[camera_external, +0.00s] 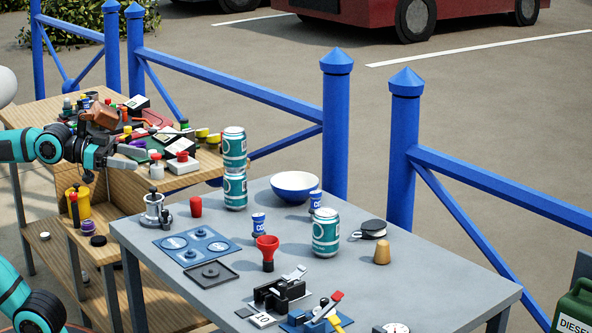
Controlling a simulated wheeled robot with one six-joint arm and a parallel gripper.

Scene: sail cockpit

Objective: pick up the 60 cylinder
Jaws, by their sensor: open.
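I cannot make out for sure which thing is the 60 cylinder. Two small blue cylinders with white lettering, too small to read surely, stand upright on the grey table (400,275). The other blue cylinder (316,200) is behind a teal can (326,232), on the right of the white-and-blue bowl (294,187). My gripper (136,157) is open over the wooden bench at the left, well apart from both. Nothing shows between its fingers.
Two teal cans (235,165) stand stacked near the bowl. A blue plate with discs (196,246), a dark tray (209,274) and a black clamp-like device (279,291) lie at the front. The wooden bench (172,183) is crowded. Blue railings (335,130) stand behind the table.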

